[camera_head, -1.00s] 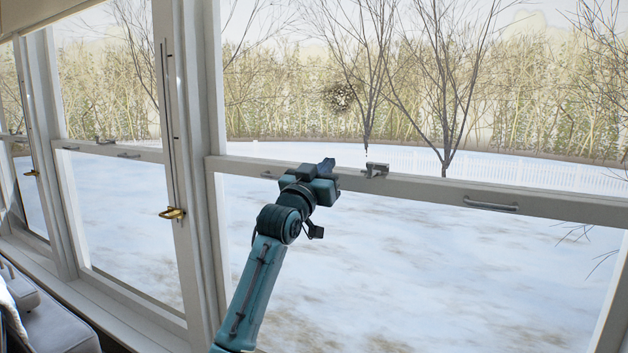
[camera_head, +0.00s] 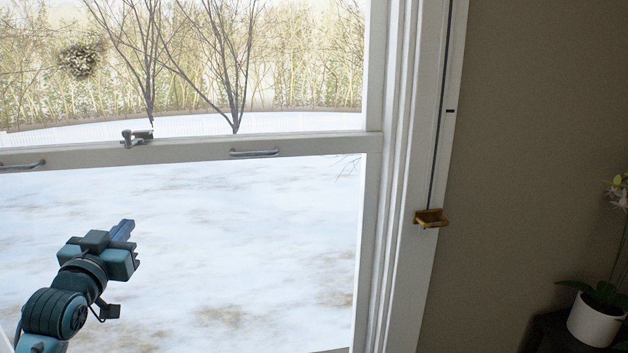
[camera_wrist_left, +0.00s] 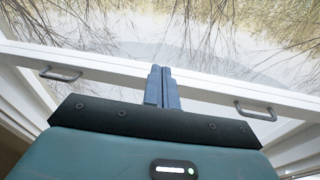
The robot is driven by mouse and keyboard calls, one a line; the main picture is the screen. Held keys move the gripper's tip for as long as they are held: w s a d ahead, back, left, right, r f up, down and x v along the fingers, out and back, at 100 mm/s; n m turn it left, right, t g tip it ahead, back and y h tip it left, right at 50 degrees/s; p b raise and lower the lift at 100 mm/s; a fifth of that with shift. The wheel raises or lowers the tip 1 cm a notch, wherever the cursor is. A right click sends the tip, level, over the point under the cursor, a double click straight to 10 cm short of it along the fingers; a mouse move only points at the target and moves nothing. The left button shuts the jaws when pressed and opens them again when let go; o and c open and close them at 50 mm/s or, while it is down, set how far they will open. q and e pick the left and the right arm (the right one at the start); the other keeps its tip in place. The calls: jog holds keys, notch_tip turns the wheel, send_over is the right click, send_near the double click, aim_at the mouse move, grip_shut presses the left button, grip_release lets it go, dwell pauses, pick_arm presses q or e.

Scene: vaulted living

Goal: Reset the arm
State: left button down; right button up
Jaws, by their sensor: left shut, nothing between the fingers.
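My left gripper (camera_head: 123,229) shows at the lower left of the head view, in front of the lower window pane. Its blue fingers point up and to the right. In the left wrist view the two fingers (camera_wrist_left: 162,88) stand side by side, closed together with nothing between them. Behind them is the window's white middle rail (camera_wrist_left: 100,70). My right gripper is in neither view.
A large window with a white frame (camera_head: 310,145) fills the left and centre. The rail carries a latch (camera_head: 137,138) and handles (camera_head: 254,153). A brass fitting (camera_head: 431,218) sits on the right jamb. A white flower pot (camera_head: 595,322) stands at the lower right by a bare wall (camera_head: 530,130).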

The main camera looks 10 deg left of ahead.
pick_arm(q)
jog(key=s+d+f+m+g+h+p, duration=0.15)
jog(key=s+d+f, duration=0.25)
jog(key=d+f, duration=0.5)
jog(key=s+d+f+m+g+h+b, duration=0.1)
jog(key=s+d+f+g+h, duration=0.3)
jog(key=f, duration=0.9)
jog(key=s+d+f+g, duration=0.1)
jog(key=s+d+f, duration=0.5)
jog(key=s+d, duration=0.1)
jog(key=s+d+f+m+g+h+p, duration=0.1)
jog(key=s+d+f+g, duration=0.1)
jog(key=s+d+f, duration=0.3)
jog(key=s+d, duration=0.2)
jog(key=s, duration=0.2)
jog(key=shift+d+f, duration=0.35)
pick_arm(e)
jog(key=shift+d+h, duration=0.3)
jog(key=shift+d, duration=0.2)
pick_arm(q)
jog(key=shift+s, duration=0.1)
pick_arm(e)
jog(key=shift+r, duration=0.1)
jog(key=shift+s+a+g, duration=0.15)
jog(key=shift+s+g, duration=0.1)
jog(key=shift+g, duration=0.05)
